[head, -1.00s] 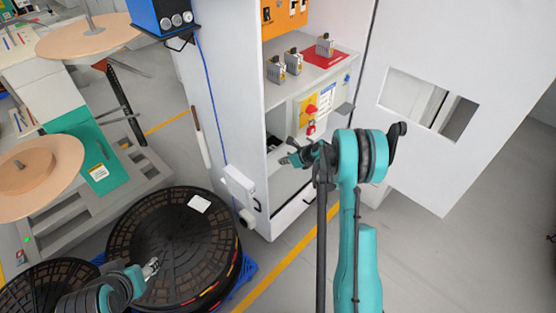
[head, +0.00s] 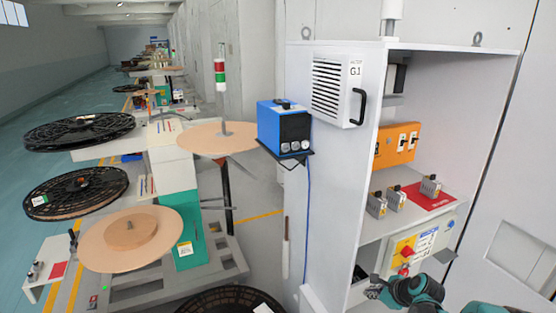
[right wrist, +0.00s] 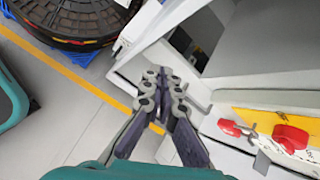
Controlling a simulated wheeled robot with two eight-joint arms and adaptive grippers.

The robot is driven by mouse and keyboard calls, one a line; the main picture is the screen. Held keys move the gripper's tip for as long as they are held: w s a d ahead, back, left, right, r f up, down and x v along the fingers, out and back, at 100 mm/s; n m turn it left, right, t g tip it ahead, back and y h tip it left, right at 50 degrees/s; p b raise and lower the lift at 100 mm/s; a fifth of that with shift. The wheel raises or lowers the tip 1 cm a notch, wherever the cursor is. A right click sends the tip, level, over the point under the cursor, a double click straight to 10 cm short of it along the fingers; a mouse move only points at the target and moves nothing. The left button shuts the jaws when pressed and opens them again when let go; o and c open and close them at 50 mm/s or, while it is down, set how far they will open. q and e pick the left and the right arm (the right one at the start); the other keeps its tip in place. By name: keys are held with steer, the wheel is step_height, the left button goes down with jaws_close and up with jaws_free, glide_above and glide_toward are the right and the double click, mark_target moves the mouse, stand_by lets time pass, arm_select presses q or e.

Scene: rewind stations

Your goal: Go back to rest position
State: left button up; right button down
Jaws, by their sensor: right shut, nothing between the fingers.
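My right gripper (head: 374,287) is at the bottom of the head view, by the open cabinet (head: 335,175), below and left of the yellow switch panel (head: 403,250). In the right wrist view its fingers (right wrist: 166,80) are together with nothing between them. The yellow panel (right wrist: 265,120) with its red knob (right wrist: 291,138) is to their right, apart from them. My left gripper is in neither current view.
Several padlocks, one of them grey (head: 376,204), and a red mat (head: 425,200) are on the cabinet shelf. A blue box (head: 283,130) is mounted on the cabinet's side. Reel stations stand at left. Black reels (right wrist: 70,18) lie near a yellow floor line (right wrist: 75,75).

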steer(key=s+a+r+n+h, duration=0.1)
steer(key=s+a+r+n, duration=0.9)
steer(key=s+n, duration=0.3)
steer(key=s+a+n+h, duration=0.1)
steer(key=s+a+n, duration=0.2)
steer(key=s+n, duration=0.9)
steer(key=shift+s+a+r+h, duration=0.2)
steer(key=shift+s+r+h, duration=0.15)
steer(key=shift+s, duration=0.4)
